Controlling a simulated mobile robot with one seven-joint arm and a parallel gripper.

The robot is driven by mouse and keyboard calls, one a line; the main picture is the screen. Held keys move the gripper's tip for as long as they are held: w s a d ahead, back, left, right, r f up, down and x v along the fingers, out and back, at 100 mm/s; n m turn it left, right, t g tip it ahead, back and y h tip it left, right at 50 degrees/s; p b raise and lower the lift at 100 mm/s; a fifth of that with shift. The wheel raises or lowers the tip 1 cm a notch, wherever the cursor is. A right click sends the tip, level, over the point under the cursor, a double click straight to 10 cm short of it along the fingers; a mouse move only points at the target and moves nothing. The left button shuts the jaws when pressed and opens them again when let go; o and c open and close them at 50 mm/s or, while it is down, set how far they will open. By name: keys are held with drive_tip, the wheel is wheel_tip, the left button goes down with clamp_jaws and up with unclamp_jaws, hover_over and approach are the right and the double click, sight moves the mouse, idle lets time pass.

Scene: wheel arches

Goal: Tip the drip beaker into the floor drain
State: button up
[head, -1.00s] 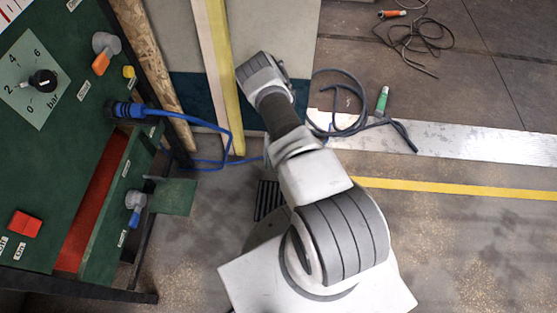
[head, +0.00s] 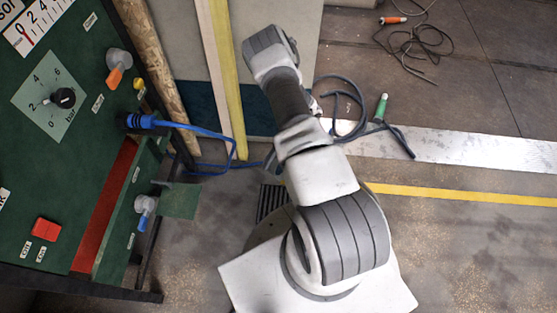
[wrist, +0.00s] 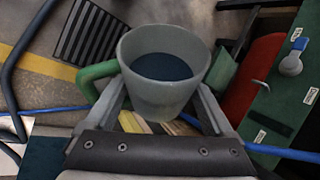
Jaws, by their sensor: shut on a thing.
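The drip beaker (wrist: 165,85) is a grey cup with a green handle on its left and dark liquid inside. In the wrist view my gripper (wrist: 160,98) is shut on it, one finger on each side. The beaker looks roughly upright, with its open mouth and the liquid in sight. The floor drain (wrist: 90,36) is a dark slotted grate, seen beyond the beaker to its upper left, apart from it. In the head view the drain (head: 270,203) is partly hidden by my arm. Neither beaker nor gripper can be made out in the head view.
A green panel (head: 40,180) with knobs and a valve stands at left. A blue hose (head: 212,132) runs from it past leaning boards (head: 222,80). A dark hose (head: 350,100) and cable (head: 420,42) lie at right.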

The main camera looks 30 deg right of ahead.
drive_tip(key=f+t, duration=0.1)
drive_tip(key=w+n+t, duration=0.1)
drive_tip(key=t, duration=0.1)
drive_tip(key=shift+w+a+f+y+p, duration=0.15)
drive_tip(key=shift+f+y+p, duration=0.2)
drive_tip(key=shift+y, duration=0.05)
drive_tip(key=t, duration=0.1)
drive_tip(key=w+f+n+t, duration=0.1)
drive_tip(key=shift+f+t+y+b, duration=0.2)
drive_tip(key=shift+t+y+b, duration=0.1)
drive_tip(key=shift+y, duration=0.1)
drive_tip(key=shift+s+f+t+b, duration=0.1)
drive_tip(key=shift+f+t+b, duration=0.05)
drive_tip(key=shift+t+b, duration=0.45)
drive_tip(key=shift+n+t+y+b, duration=0.35)
drive_tip(key=shift+n+t+y, duration=0.15)
drive_tip(key=shift+n+t, duration=0.15)
